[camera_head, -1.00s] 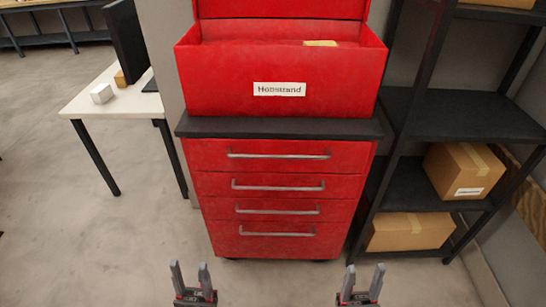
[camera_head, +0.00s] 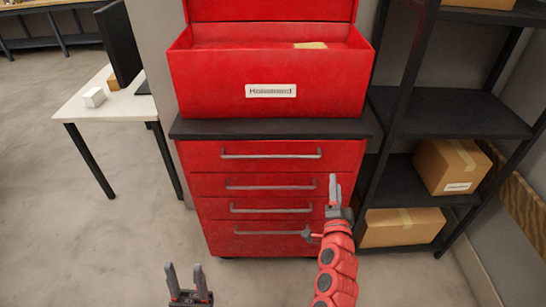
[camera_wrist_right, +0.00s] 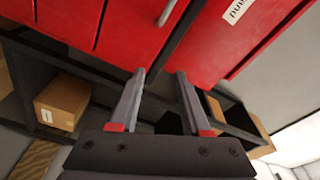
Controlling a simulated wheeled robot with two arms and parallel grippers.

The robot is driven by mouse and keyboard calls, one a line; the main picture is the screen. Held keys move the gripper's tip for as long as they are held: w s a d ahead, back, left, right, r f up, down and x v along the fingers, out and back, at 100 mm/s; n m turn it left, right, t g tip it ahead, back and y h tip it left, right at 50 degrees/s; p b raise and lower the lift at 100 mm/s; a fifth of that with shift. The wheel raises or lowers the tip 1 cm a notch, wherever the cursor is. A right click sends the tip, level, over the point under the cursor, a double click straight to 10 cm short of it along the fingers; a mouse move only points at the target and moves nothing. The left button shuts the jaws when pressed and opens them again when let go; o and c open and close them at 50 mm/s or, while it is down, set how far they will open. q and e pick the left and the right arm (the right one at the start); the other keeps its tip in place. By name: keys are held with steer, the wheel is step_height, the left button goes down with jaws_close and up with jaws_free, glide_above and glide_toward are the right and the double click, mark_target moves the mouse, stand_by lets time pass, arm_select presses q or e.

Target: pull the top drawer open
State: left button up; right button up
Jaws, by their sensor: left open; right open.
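The red cabinet has several drawers, all shut, each with a grey bar handle. The top drawer (camera_head: 200,158) sits just under the black top, and its handle (camera_head: 270,155) runs across its front. My right gripper (camera_head: 320,208) is open and empty, in front of the cabinet's right side, lower than the top handle. It also shows in the right wrist view (camera_wrist_right: 160,75). My left gripper (camera_head: 184,270) is open and empty, low in front of the cabinet.
An open red toolbox (camera_head: 215,95) stands on the cabinet's black top (camera_head: 215,129). A black shelf (camera_head: 460,112) with cardboard boxes (camera_head: 447,165) is close on the right. A white table (camera_head: 125,107) stands at the left. The floor in front is free.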

steer(key=a+g+y, duration=0.2)
steer(key=a+y, duration=0.2)
steer(key=a, duration=0.1)
steer(key=g+y, duration=0.2)
steer(key=y, duration=0.2)
glide_toward(273, 157)
steer(key=shift+p+x, duration=1.2)
steer(key=shift+x, duration=4.1)
steer(key=shift+d+f, duration=0.1)
steer(key=shift+f, duration=0.05)
jaws_close()
